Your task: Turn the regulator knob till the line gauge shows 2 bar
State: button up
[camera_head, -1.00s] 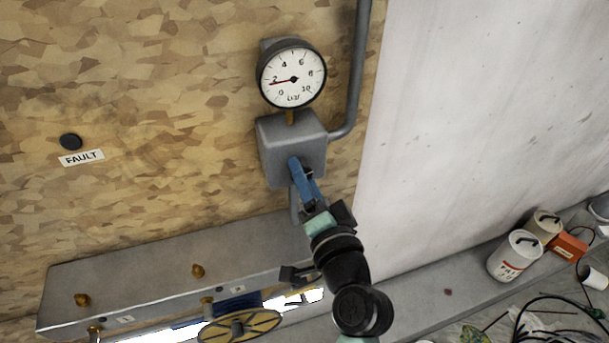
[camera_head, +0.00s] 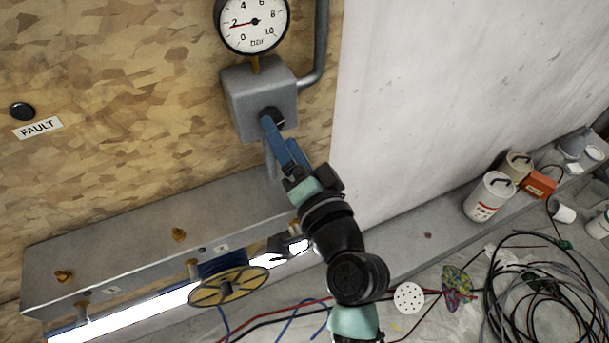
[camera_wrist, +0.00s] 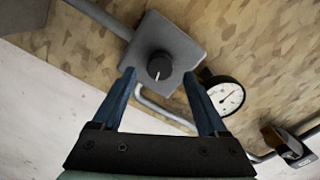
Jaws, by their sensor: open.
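The round white line gauge (camera_head: 254,22) is on the wall above the grey regulator box (camera_head: 245,92). Its red needle points left, at or just below the 2 mark. The black regulator knob (camera_head: 277,113) is on the front of the box, partly hidden by my fingers in the head view. In the wrist view the knob (camera_wrist: 159,66) shows whole, with a pale mark on its face. My gripper (camera_wrist: 158,73) is open, its blue fingers on either side of the knob in that picture and empty. I cannot tell whether the tips reach around it.
A grey pipe (camera_head: 321,45) runs beside the box. A ledge (camera_head: 130,245) with brass fittings and a yellow handwheel (camera_head: 229,286) is at lower left. A FAULT label (camera_head: 37,128) is on the wall.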

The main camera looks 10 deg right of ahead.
jog(key=b+v, duration=0.3)
jog(key=v, duration=0.6)
jog(key=shift+s, duration=0.3)
jog(key=shift+w+d+r, duration=0.1)
jog(key=shift+r, duration=0.05)
jog(key=w+a+r+n+t+h, duration=0.1)
jog(key=w+r+n+t, duration=0.15)
jog(key=r, duration=0.75)
jog(key=w+a+r+n+t+h, duration=0.15)
jog(key=r+n, duration=0.25)
jog(key=r, duration=0.6)
jog(key=s+r+n+t+h, duration=0.1)
jog(key=s+r+t, duration=0.2)
jog(key=r, duration=0.6)
jog(key=s+a+r+n+t+h, duration=0.1)
jog(key=s+r+t+h, duration=0.1)
jog(key=r, duration=0.7)
jog(key=shift+s+a+t, duration=0.35)
jog(key=shift+s+t, duration=0.25)
jog(key=shift+s, duration=0.15)
